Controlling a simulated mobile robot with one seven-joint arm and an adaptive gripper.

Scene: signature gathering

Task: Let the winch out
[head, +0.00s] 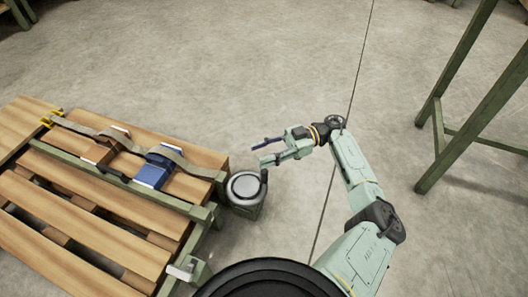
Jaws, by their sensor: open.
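What looks like the winch (244,187), a grey drum with a round light top and a dark rim, stands at the right end of the wooden pallet bench (75,208). A short dark upright piece (264,175), perhaps its handle, rises at the drum's right side. A brown strap (190,163) runs from the yellow hook (50,118) over the boxes toward the drum. My gripper (261,153) is open and empty, just above and beyond the drum, its fingers pointing left. It appears apart from the dark piece, though the height gap is hard to judge.
A blue box (152,175) and a brown box (100,152) lie under the strap on the slats. A small metal bracket (185,268) sits at the bench's near corner. A green table frame (455,120) stands at right. The concrete floor between is clear.

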